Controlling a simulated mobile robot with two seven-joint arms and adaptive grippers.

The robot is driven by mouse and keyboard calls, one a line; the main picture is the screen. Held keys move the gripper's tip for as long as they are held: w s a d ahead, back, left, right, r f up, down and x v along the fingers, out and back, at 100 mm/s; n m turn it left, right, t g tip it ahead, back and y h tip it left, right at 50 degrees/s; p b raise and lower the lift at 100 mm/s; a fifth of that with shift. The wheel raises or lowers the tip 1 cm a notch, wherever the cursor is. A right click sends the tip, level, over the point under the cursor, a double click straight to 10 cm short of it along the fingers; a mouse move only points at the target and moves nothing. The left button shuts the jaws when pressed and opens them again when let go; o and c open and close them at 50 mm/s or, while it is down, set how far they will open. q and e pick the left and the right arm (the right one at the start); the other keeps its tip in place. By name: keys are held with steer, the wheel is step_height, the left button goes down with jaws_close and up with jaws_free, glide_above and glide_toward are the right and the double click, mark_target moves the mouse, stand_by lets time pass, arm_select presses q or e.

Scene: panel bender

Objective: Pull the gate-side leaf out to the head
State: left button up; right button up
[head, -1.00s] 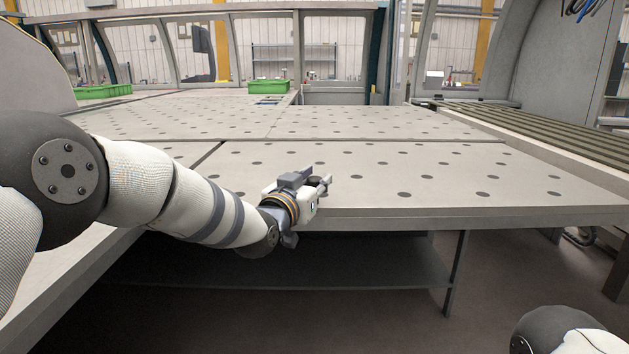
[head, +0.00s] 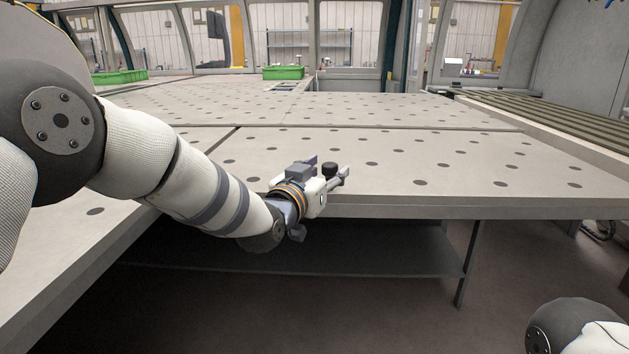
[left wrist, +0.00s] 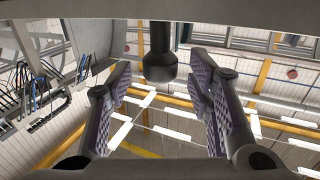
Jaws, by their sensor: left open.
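My left gripper (head: 328,172) is at the front edge of the perforated table, with its fingers pointing right and away. It is open in the left wrist view (left wrist: 162,100). A black knob (left wrist: 160,66) shows between its spread fingers, with a visible gap on each side. A dark round knob (head: 330,168) also shows at the fingers in the head view. I cannot tell which part is the gate-side leaf; the pale front table panel (head: 440,175) lies beside the gripper. My right gripper is out of view.
The table top (head: 230,100) is bare around the gripper. Green bins (head: 284,73) stand at its back. A slatted bed (head: 550,115) lies at the right. Below the front edge is a dark shelf (head: 390,250) and a table leg (head: 467,265). Open floor lies at the lower right.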

arm_select(q)
steer(key=v, duration=0.9)
steer(key=shift+s, duration=0.25)
steer(key=shift+a, duration=0.1)
